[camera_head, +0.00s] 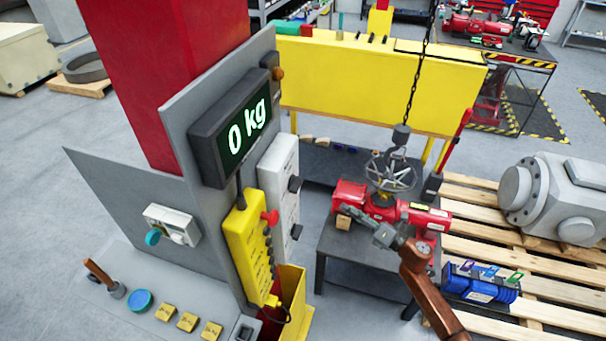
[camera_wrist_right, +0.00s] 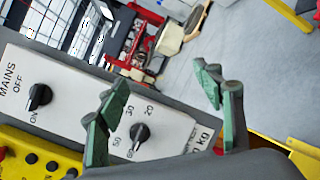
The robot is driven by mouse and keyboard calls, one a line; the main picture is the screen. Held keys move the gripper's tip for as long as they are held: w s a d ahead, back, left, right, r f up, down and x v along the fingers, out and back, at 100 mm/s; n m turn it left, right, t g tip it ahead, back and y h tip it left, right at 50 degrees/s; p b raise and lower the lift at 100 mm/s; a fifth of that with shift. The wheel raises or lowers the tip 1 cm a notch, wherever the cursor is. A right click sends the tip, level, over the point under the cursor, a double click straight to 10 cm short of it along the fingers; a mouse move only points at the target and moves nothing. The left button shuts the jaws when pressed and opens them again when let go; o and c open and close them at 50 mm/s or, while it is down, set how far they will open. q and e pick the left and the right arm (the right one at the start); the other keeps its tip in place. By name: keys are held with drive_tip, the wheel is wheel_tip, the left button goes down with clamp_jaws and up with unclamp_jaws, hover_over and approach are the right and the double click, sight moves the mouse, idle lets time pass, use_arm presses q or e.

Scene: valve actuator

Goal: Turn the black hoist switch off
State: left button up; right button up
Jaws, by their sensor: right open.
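A tall white switch panel (camera_head: 279,190) stands on the grey console, with an upper black knob (camera_head: 295,184) and a lower black knob (camera_head: 297,231). In the right wrist view, one black knob (camera_wrist_right: 39,96) is marked MAINS, OFF and ON, and its pointer appears turned toward ON. The other black knob (camera_wrist_right: 139,135) has a kg scale. No label reading hoist is legible. My right gripper (camera_head: 372,228) is open and empty, to the right of the panel and apart from it in the head view. Its green fingers (camera_wrist_right: 160,80) frame the right wrist view. My left gripper is out of view.
A yellow control box (camera_head: 247,245) with a red button stands left of the panel. A 0 kg display (camera_head: 236,130) is above. A red actuator with a handwheel (camera_head: 390,172) and a hanging chain hook (camera_head: 401,138) are behind my right gripper. A pallet (camera_head: 560,270) lies right.

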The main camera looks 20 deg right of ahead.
drive_tip(key=s+a+r+n+g+y+p, duration=0.1)
drive_tip(key=s+a+r+n+y, duration=0.1)
drive_tip(key=a+r+n, duration=0.4)
drive_tip(key=s+a+r+n+g+y+p, duration=0.1)
drive_tip(key=r+n+g+y, duration=0.15)
drive_tip(key=r, duration=0.65)
drive_tip(key=n+g+p, duration=0.2)
drive_tip(key=n, duration=0.4)
approach(301, 184)
drive_tip(key=x, duration=0.2)
drive_tip(key=shift+y, duration=0.45)
drive_tip(key=p+x, duration=0.1)
drive_tip(key=x, duration=0.2)
drive_tip(key=p+x, duration=0.1)
drive_tip(key=x, duration=0.2)
drive_tip(key=shift+w+a+f, duration=0.2)
drive_tip(key=shift+a, duration=0.05)
use_arm(q)
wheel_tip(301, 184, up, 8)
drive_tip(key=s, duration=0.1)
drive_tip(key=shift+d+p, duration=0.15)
drive_tip(key=shift+p, duration=0.2)
use_arm(e)
drive_tip(key=shift+w+a+f, duration=0.15)
drive_tip(key=shift+w+a, duration=0.1)
drive_tip(key=shift+a, duration=0.05)
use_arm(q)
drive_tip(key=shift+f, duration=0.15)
use_arm(e)
drive_tip(key=shift+c, duration=0.3)
